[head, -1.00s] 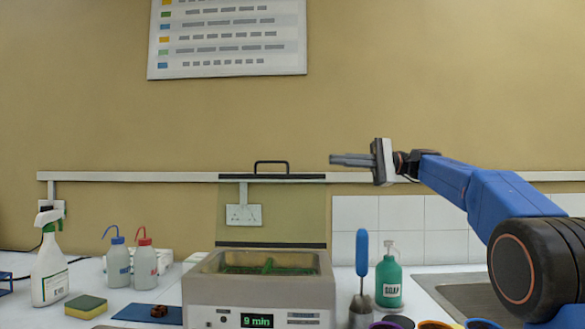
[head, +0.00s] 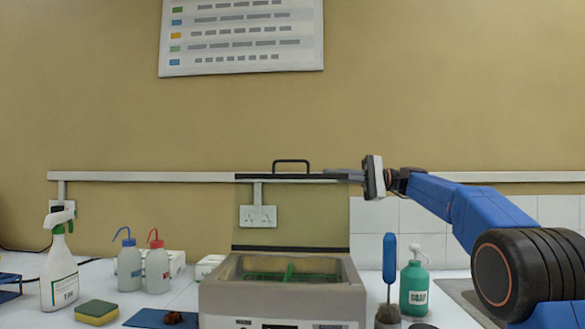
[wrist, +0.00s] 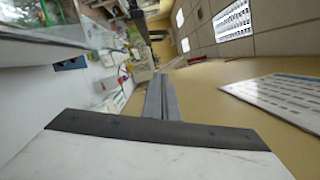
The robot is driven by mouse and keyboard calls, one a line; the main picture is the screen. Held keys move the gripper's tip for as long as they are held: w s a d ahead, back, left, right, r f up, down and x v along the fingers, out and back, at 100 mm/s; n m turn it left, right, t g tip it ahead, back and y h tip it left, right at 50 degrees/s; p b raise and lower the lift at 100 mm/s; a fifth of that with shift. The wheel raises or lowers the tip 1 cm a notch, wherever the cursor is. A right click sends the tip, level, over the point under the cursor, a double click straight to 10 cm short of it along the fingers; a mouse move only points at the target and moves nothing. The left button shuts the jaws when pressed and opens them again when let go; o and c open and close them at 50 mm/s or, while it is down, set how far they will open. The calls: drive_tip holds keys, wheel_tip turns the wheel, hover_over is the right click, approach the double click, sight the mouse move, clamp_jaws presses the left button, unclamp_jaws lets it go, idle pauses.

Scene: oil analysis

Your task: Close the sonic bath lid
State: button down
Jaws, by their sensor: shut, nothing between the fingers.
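The sonic bath (head: 283,303) stands on the worktop in the middle of the head view, with a green basket (head: 290,274) inside its open tank. Its see-through lid (head: 315,215) is raised upright at the back, with a dark top edge and a black handle (head: 291,163) above it. My gripper (head: 343,174) is shut and empty. In the head view it points left at the height of the lid's top edge, by its right end. I cannot tell whether it touches the lid. In the wrist view the shut fingers (wrist: 162,98) point away from the camera.
A spray bottle (head: 60,265), a sponge (head: 97,312) and two wash bottles (head: 143,268) stand to the left. A blue-handled brush (head: 389,262) and a green soap bottle (head: 414,288) stand right of the bath. The wall behind carries a socket (head: 258,217).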

drive_tip(key=s+a+r, duration=0.2)
drive_tip(key=s+a, duration=0.3)
drive_tip(key=a, duration=0.5)
drive_tip(key=shift+s+r, duration=0.25)
idle(0.3)
